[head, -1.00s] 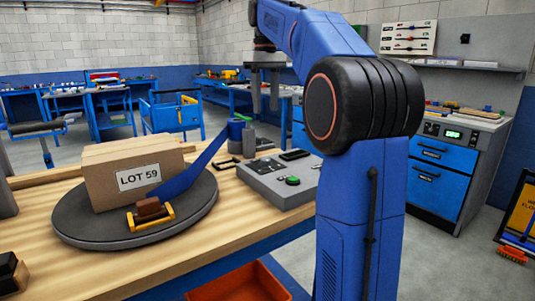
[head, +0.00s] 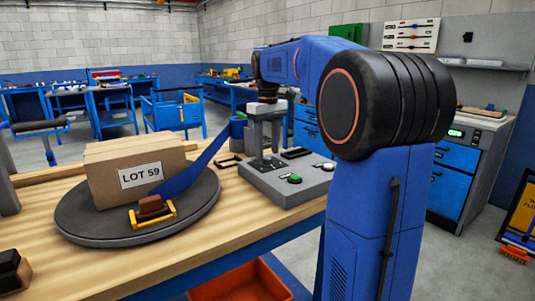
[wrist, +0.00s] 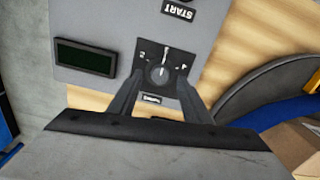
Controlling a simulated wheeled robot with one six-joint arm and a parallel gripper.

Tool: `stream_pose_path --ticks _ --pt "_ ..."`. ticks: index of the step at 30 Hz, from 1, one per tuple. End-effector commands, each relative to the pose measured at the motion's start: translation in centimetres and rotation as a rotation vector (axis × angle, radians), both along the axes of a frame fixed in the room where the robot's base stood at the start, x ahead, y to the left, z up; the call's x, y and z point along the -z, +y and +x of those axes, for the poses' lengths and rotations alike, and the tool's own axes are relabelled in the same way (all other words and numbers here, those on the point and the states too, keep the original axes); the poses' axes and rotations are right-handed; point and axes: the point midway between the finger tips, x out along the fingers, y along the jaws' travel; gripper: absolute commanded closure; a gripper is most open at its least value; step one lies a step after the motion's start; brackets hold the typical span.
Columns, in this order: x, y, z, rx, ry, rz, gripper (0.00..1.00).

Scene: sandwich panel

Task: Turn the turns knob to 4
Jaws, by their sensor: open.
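The grey control panel (head: 290,190) sits on the bench in the head view. In the wrist view the round dark turns knob (wrist: 159,73) is on a black dial plate with a 2 at left and a 4 at right. A light pointer line runs upward in the picture, between the 2 and the 4. My gripper (wrist: 158,88) is open, its two fingers on either side of the knob's lower part in the picture; I cannot tell whether they touch it. In the head view my gripper (head: 266,151) points down over the panel's far left part.
A dark display (wrist: 85,58) and an upside-down START label (wrist: 178,10) are near the dial. A green button (head: 294,179) is on the panel. Left of it, a round turntable (head: 90,233) carries a LOT 59 box (head: 120,178) and a blue strip.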

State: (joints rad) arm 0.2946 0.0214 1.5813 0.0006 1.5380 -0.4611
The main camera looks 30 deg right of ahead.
Motion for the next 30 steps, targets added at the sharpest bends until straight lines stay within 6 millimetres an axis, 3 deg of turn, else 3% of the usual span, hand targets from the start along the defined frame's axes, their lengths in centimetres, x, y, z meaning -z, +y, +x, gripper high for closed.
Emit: stream_pose_path --ticks 6,16,17,22,30 --pt "1.9 0.0 0.0 0.000 0.000 0.000 0.56" --pt "2.2 0.0 0.0 0.000 0.000 0.000 0.56" --pt "2.2 0.0 0.0 0.000 0.000 0.000 0.58" --pt "2.2 0.0 0.0 0.000 0.000 0.000 0.97" --pt "2.2 0.0 0.0 0.016 0.000 0.000 0.97"
